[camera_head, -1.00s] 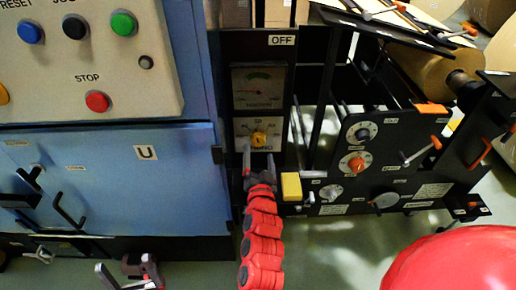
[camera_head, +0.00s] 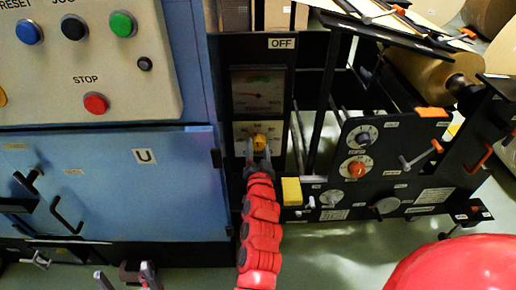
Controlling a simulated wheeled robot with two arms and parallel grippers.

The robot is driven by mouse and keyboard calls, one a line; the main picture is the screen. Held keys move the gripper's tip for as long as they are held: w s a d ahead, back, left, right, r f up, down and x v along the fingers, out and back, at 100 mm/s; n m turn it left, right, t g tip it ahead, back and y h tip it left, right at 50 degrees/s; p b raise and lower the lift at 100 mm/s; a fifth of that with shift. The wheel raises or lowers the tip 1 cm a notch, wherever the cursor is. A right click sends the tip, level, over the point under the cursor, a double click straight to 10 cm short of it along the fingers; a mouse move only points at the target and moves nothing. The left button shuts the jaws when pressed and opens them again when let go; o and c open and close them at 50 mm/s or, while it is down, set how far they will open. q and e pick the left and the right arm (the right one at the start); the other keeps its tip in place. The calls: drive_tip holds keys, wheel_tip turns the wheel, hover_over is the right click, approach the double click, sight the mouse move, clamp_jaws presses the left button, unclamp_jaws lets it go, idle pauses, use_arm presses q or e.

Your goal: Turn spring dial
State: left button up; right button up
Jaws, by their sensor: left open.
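The spring dial is a small yellow knob (camera_head: 260,142) on a white plate (camera_head: 242,130), below a tension gauge (camera_head: 258,93) on a black upright panel. My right gripper (camera_head: 259,152), on the red arm from the bottom centre, has its grey fingers pointing up at the knob, one on each side of its lower part. I cannot tell whether the fingers touch it. The knob's lower edge is partly hidden. My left gripper (camera_head: 126,277) shows at the bottom edge left of centre, with its fingertips apart, empty and away from the dial.
A yellow block (camera_head: 291,191) sits just right of my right gripper. A black side panel (camera_head: 380,165) with other dials and orange handles stands further right. The blue cabinet (camera_head: 80,180) with its buttons is on the left. A large red rounded shape (camera_head: 460,265) fills the bottom right.

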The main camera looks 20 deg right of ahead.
clamp_jaws()
drive_tip(key=shift+r+n+p, duration=0.25)
drive_tip(key=shift+n+p, duration=0.65)
drive_tip(key=shift+p, duration=0.2)
drive_tip(key=shift+r+n+p, duration=0.1)
drive_tip(key=shift+n+p, duration=0.65)
drive_tip(key=shift+n, duration=0.05)
drive_tip(key=shift+n+p, duration=0.5)
drive_tip(key=shift+n, duration=1.3)
drive_tip(key=n, duration=0.2)
drive_tip(key=shift+d+n, duration=0.1)
drive_tip(key=shift+n, duration=0.3)
drive_tip(key=n+b, duration=0.1)
drive_tip(key=n, duration=0.4)
drive_tip(key=shift+n, duration=0.3)
